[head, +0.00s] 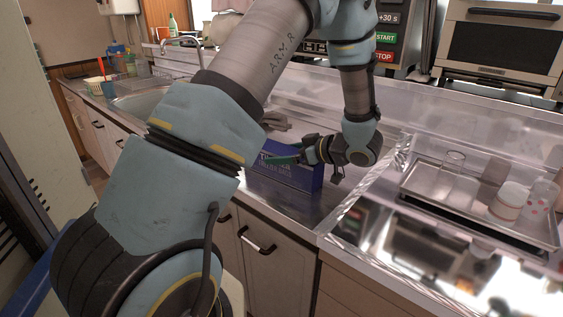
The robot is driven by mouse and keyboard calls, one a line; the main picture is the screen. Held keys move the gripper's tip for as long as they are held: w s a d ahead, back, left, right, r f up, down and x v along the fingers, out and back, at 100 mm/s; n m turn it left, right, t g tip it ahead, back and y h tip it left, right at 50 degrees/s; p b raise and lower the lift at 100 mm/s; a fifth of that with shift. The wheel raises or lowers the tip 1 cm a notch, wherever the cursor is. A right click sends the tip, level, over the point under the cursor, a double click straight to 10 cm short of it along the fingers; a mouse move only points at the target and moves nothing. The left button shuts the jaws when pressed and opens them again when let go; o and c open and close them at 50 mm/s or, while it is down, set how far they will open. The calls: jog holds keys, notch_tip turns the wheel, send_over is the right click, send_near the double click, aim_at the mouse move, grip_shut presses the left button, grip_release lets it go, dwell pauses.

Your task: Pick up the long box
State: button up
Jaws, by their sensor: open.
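The long box (290,179) is dark blue with pale lettering. It stands on the steel counter (297,208) near its front edge, and my arm hides its left part. My gripper (283,160) is at the upper part of the box, reaching in from the right, with green at its fingers. The jaws are open. I cannot tell whether the fingers touch the box or straddle it.
A clear-walled dish dryer with a metal tray (431,206), cups and glasses is at the right. A sink (141,102) and faucet (180,41) are at the left. A microwave and a toaster oven (499,50) stand behind. Cabinets with handles are below the counter.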

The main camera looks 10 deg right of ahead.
jog(key=shift+c, duration=0.2)
jog(key=c, duration=1.4)
